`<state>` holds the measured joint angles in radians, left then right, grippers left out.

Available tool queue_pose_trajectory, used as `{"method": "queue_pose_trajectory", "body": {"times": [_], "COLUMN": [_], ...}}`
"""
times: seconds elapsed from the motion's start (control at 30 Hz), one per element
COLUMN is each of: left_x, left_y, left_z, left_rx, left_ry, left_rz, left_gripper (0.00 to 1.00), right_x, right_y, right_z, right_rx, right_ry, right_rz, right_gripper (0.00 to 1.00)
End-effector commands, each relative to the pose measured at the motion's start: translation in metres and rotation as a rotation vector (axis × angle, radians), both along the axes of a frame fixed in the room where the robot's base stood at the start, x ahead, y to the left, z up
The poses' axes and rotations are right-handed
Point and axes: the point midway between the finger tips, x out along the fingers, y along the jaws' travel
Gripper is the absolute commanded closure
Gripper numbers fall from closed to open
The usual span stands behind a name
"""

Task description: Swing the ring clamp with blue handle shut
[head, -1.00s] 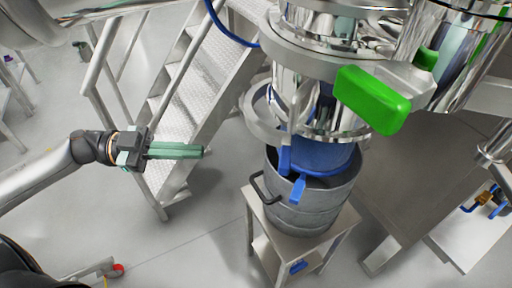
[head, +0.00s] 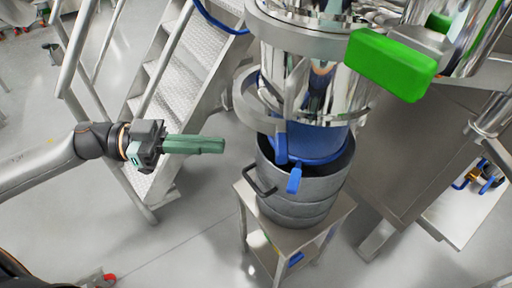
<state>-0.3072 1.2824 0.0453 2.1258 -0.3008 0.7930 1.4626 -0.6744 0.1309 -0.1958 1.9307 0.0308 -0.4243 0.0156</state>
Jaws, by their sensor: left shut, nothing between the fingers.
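The ring clamp (head: 244,101) is a silver ring around the lower end of the shiny steel column, in the upper middle of the head view. Its left part stands out from the column, so it looks open. A blue handle (head: 294,180) hangs at its front, over the drum's mouth; how it joins the ring is partly hidden. My left gripper (head: 222,145) is shut and empty, left of the clamp and drum and apart from both, its green fingers pointing right. My right gripper is not in view.
A grey drum (head: 297,211) with a black side handle stands under the column on a small steel table (head: 334,216). A large green handle (head: 392,65) juts out above right. Metal steps with railings (head: 158,88) stand behind my left arm. Floor at lower left is mostly clear.

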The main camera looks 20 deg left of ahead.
Motion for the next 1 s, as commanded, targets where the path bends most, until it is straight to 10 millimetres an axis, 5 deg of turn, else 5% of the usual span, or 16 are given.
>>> {"method": "queue_pose_trajectory", "body": {"times": [1.0], "left_x": [0.021], "left_y": [-0.079], "left_z": [0.001], "left_rx": [0.001], "left_ry": [-0.002], "left_rz": [0.0], "left_gripper": [1.0], "right_x": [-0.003], "right_y": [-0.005], "right_z": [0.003], "right_rx": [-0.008], "right_ry": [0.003], "right_rz": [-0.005], "right_gripper": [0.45]}}
